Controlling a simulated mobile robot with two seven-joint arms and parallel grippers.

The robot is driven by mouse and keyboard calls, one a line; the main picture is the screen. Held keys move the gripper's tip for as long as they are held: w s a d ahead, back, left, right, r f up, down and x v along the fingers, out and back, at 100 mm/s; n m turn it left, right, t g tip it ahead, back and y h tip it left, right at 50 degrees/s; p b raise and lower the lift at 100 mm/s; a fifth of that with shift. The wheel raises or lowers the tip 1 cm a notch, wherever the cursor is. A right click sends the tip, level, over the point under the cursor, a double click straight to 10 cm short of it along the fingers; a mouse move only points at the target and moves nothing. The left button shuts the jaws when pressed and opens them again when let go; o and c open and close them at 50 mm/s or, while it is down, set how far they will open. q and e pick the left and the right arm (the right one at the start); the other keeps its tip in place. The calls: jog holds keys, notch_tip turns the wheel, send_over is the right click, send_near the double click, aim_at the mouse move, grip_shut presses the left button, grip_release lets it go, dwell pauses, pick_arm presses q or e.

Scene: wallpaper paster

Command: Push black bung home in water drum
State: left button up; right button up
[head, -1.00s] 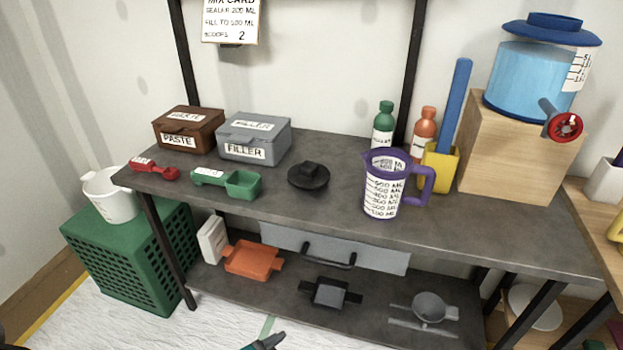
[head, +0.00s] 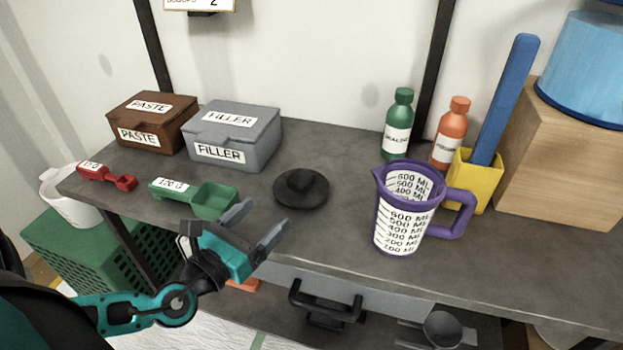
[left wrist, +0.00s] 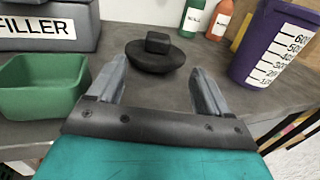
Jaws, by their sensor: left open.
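The black bung (head: 301,188), a round disc with a raised knob, lies on the dark worktop between the green scoop and the purple jug. It also shows in the left wrist view (left wrist: 156,52), ahead of the fingertips. My left gripper (head: 258,222) is open and empty at the worktop's front edge, just short of the bung and not touching it. In the left wrist view its two fingers (left wrist: 157,78) point towards the bung. The blue water drum (head: 588,70) stands on a wooden block (head: 560,160) at the right; its top is cut off. My right gripper is out of view.
A green scoop (head: 208,200) lies close left of my left gripper, with a red scoop (head: 105,177) beyond. Paste (head: 150,125) and filler (head: 232,135) boxes stand behind. The purple jug (head: 405,215), green bottle (head: 397,125), orange bottle (head: 450,135) and yellow holder (head: 471,178) stand right.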

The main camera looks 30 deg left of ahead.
aim_at(294, 184)
pick_arm(q)
jog(key=shift+w+d+r+p, duration=0.1)
jog(key=shift+w+p, duration=0.2)
jog(key=shift+w, duration=2.85)
jog(key=shift+w+r+p, duration=0.1)
jog(key=shift+w+p, duration=0.15)
jog(key=shift+w, duration=2.85)
jog(key=shift+c, duration=0.4)
jog(key=c, duration=1)
